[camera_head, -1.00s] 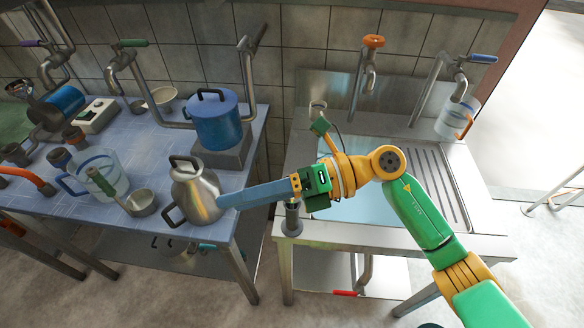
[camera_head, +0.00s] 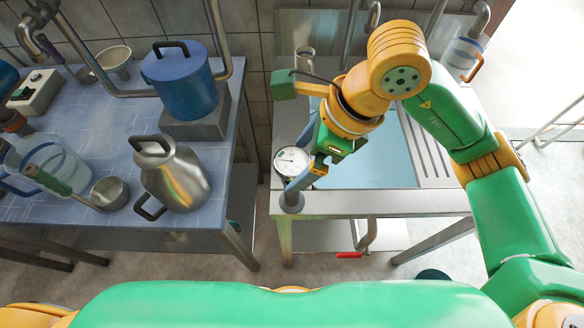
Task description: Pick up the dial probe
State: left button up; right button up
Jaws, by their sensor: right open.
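The dial probe (camera_head: 292,159) shows a round white dial face at the front left corner of the sink counter, above a short grey cylinder (camera_head: 291,204). My right gripper (camera_head: 297,182) points down and to the left at it. One blue-grey finger runs just below and beside the dial, overlapping it in the picture. The gripper is open, and I cannot tell whether a finger touches the probe. The probe's stem is mostly hidden by the finger. My left gripper is not in view.
The sink basin (camera_head: 367,165) lies behind and right of my right gripper. On the blue-tiled table at left stand a steel jug (camera_head: 172,178), a blue pot (camera_head: 182,83) on a grey block, a ladle (camera_head: 109,193) and a clear pitcher (camera_head: 55,165). A gap separates table and sink.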

jog(key=shift+a+f, duration=0.2)
jog(key=shift+f, duration=0.2)
jog(key=p+x, duration=0.2)
jog(key=x, duration=0.3)
jog(key=shift+w+a+f+p, duration=0.1)
jog(key=shift+a+f+p, duration=0.1)
jog(key=shift+f+p, duration=0.1)
jog(key=shift+f, duration=0.25)
jog(key=c, duration=1.3)
notch_tip(320, 180, up, 30)
jog(key=p, duration=0.9)
